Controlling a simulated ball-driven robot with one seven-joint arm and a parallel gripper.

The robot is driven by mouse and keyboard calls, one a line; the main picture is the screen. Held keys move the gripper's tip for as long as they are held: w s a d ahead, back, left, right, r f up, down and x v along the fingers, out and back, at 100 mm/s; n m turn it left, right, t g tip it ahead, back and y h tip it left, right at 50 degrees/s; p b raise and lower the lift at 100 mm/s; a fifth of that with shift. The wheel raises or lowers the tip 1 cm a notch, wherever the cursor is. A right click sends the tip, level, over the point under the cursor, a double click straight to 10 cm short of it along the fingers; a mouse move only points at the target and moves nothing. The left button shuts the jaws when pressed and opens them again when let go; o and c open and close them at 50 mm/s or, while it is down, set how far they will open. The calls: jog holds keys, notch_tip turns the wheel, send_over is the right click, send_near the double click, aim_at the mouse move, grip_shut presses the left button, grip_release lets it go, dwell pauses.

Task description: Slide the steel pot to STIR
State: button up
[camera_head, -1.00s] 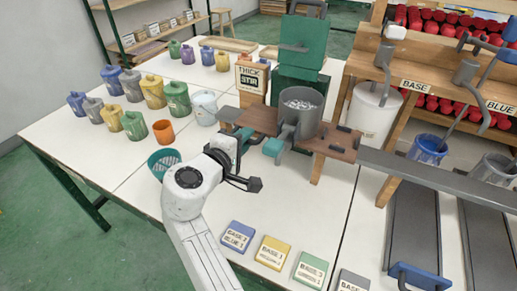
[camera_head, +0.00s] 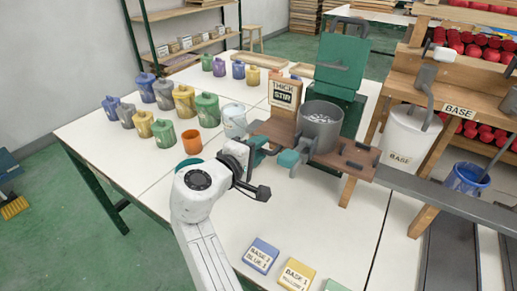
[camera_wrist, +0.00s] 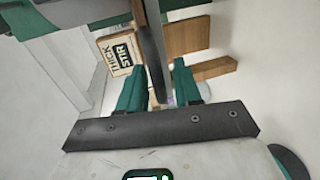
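The steel pot (camera_head: 321,128), grey with pale contents, stands upright on the brown wooden board (camera_head: 357,157). The THICK STIR sign (camera_head: 284,92) stands behind the board, beside the pot's left; it also shows in the wrist view (camera_wrist: 121,52). My gripper (camera_head: 273,151) is at the pot's near left side. In the wrist view its two teal fingers (camera_wrist: 160,88) stand apart, with a dark grey upright strip (camera_wrist: 152,50) between them, likely the pot's handle. The strip lies close to the left finger, with a gap to the right one; contact cannot be told.
The green machine (camera_head: 341,65) rises behind the pot. A white BASE bucket (camera_head: 405,140) and grey rail (camera_head: 440,190) are on the right. Several coloured jugs (camera_head: 184,101) and an orange cup (camera_head: 191,142) stand left. Labelled cards (camera_head: 261,255) lie in front.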

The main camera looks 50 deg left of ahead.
jog(key=p+v, duration=0.1)
jog(key=v, duration=0.9)
jog(key=shift+s+d, duration=0.15)
jog(key=shift+s, duration=0.2)
dwell(0.3)
